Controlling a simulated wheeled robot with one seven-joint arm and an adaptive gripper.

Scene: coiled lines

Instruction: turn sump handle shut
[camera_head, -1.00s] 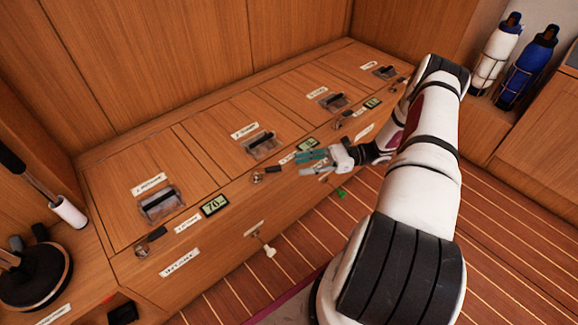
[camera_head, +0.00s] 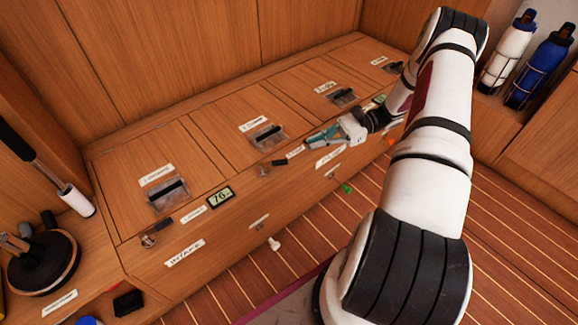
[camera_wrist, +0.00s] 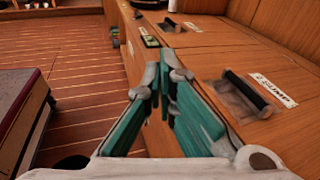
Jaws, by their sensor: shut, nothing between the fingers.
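The sump label (camera_wrist: 272,90) lies beside a recessed black bar handle (camera_wrist: 248,92) at the right of the wrist view. This appears to be the second hatch handle (camera_head: 268,134) in the head view. A small front lever with a black grip (camera_head: 280,162) lies along the bench edge below that hatch, with its metal pivot at the left end. My gripper (camera_head: 312,137) is over the front of the bench, right of this lever and apart from it. Its teal fingers (camera_wrist: 164,80) are shut and empty. They hide the bench edge ahead in the wrist view.
Another hatch handle (camera_head: 168,194), a digital display (camera_head: 220,198) and a front lever (camera_head: 150,239) lie farther left. More hatches lie to the right, partly behind my arm.

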